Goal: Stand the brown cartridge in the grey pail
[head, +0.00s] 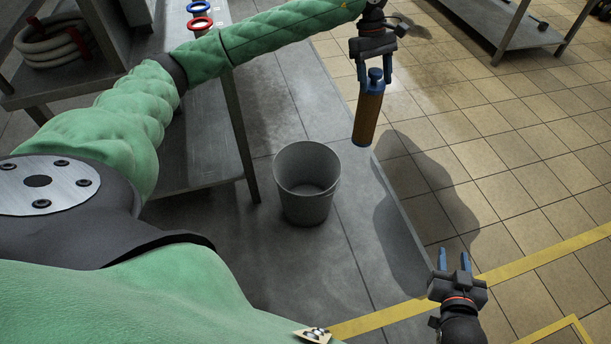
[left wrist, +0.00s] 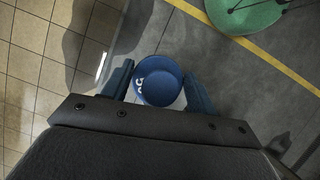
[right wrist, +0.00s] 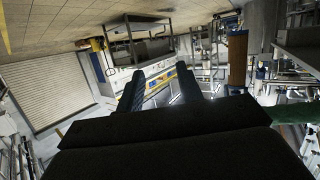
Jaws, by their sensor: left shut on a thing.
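The brown cartridge (head: 367,120) has a blue cap and hangs upright in the air, to the right of the pail and higher than it. My left gripper (head: 376,76) is shut on its blue top. In the left wrist view the blue cap (left wrist: 158,82) sits between the two fingers and hides the brown body. The grey pail (head: 306,190) stands upright on the grey floor, open at the top and empty as far as I see. My right gripper (head: 455,262) is at the lower right, its fingers apart with nothing between them; they also show apart in the right wrist view (right wrist: 165,92).
A metal table (head: 205,160) stands left of the pail, its leg close by. Red and blue rings (head: 200,23) lie on it. Coiled hose (head: 52,42) is at the upper left. Another table (head: 510,30) stands at the back right. The floor right of the pail is clear.

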